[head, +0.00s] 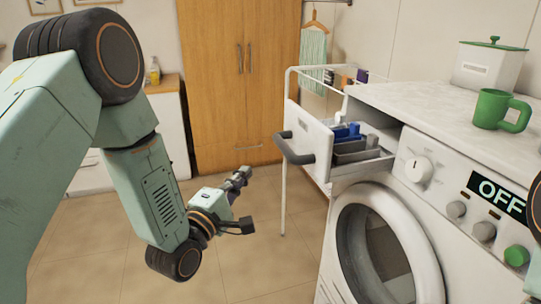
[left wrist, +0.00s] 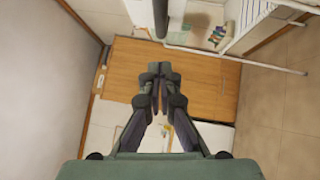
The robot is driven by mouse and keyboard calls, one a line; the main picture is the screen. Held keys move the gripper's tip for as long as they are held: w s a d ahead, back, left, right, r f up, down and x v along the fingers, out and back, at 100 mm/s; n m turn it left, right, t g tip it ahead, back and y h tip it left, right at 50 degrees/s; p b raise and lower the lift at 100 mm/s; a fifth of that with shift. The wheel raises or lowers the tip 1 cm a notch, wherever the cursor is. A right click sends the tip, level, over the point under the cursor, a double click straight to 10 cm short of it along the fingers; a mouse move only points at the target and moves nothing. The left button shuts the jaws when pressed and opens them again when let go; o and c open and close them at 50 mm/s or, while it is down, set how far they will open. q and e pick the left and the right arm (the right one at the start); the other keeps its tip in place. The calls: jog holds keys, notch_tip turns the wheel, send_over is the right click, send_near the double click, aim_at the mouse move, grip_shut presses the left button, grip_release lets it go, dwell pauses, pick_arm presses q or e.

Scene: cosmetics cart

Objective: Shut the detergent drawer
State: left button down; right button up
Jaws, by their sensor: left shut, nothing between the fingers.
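The detergent drawer (head: 310,138) sticks out open from the upper left of the white washing machine (head: 385,190). Its grey handle (head: 292,150) is on the front panel, and blue and grey inserts show inside. My left gripper (head: 241,177) is left of the handle and lower in the head view, apart from the drawer. In the left wrist view its fingers (left wrist: 159,78) are together with nothing between them. A dark bar, which looks like the handle (left wrist: 160,16), shows at the top of that view. My right gripper is out of view.
A white wire rack (head: 285,185) stands behind the drawer. A green mug (head: 495,108) and a white lidded box (head: 490,66) stand on the machine top. The round door (head: 385,250) is below the drawer. A wooden wardrobe (head: 225,80) stands behind; the tiled floor is clear.

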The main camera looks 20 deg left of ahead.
pick_arm(q)
jog(key=w+d+r+p, duration=0.1)
jog(key=w+d, duration=0.3)
jog(key=w, duration=0.4)
jog(key=shift+d+r, duration=0.15)
jog(key=shift+r, duration=0.05)
jog(key=shift+w, duration=0.1)
